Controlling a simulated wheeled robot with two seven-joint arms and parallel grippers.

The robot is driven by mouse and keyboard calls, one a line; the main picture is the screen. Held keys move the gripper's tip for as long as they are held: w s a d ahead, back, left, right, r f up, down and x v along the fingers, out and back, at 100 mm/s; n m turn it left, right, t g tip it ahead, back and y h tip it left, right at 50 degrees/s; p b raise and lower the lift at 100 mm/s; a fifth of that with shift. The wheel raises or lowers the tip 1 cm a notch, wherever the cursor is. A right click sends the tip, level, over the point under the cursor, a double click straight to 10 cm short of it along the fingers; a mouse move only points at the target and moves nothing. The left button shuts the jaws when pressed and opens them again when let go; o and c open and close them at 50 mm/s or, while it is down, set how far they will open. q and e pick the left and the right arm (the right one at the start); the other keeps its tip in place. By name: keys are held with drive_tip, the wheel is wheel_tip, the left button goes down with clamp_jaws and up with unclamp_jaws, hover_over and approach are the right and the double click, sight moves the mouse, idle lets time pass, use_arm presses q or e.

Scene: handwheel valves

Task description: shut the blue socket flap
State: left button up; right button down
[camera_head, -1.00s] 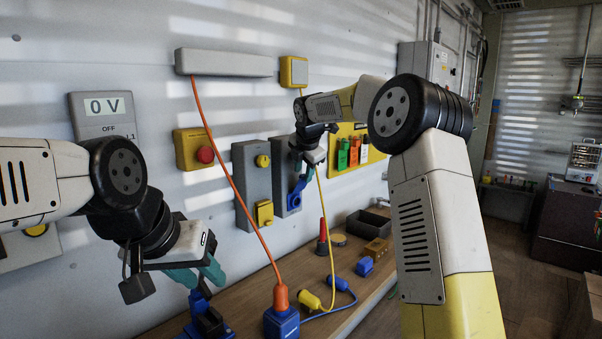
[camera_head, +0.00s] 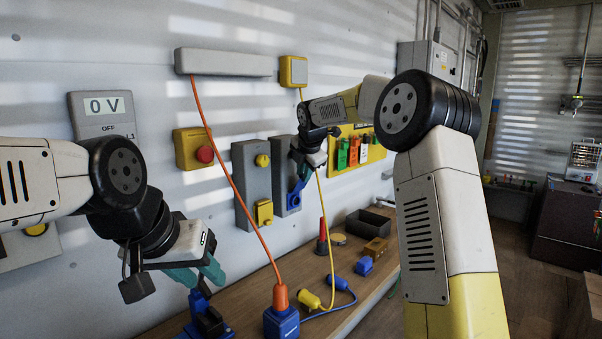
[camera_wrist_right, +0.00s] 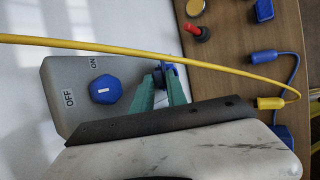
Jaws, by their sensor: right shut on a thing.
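The blue socket flap (camera_head: 299,186) is on the lower part of a grey switch box (camera_head: 280,180) on the wall, beside a blue socket body (camera_head: 294,201). My right gripper (camera_head: 303,174) is at the flap. In the right wrist view, its teal fingers (camera_wrist_right: 161,78) close on a small blue part of the flap (camera_wrist_right: 166,69), partly hidden by them. The flap's exact angle is hard to tell. A blue knob (camera_wrist_right: 104,89) on the same box lies beside the fingers. My left gripper (camera_head: 196,276) has its teal fingers apart, above a blue and black object (camera_head: 205,315) on the bench.
A yellow cable (camera_head: 323,215) hangs close by my right gripper and crosses the wrist view (camera_wrist_right: 140,53). An orange cable (camera_head: 232,165) runs down to a blue socket (camera_head: 281,322).

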drive_tip(key=shift+s+d+f+m+t+y, duration=0.25)
drive_tip(key=shift+s+d+f+t+y, duration=0.25)
drive_tip(key=shift+t, duration=0.3)
drive_tip(key=shift+s+d+f+m+t+y, duration=0.2)
drive_tip(key=shift+s+d+f+t+y, duration=0.15)
drive_tip(key=shift+f+t+y, duration=0.3)
drive_tip(key=shift+s+d+f+m+t+y, duration=0.25)
drive_tip(key=shift+s+d+f+t+y, duration=0.15)
drive_tip(key=shift+t+y, duration=0.4)
drive_tip(key=c, duration=1.4)
unclamp_jaws()
drive_tip(key=shift+s, duration=0.1)
drive_tip(key=v, duration=0.7)
drive_tip(key=shift+s, duration=0.35)
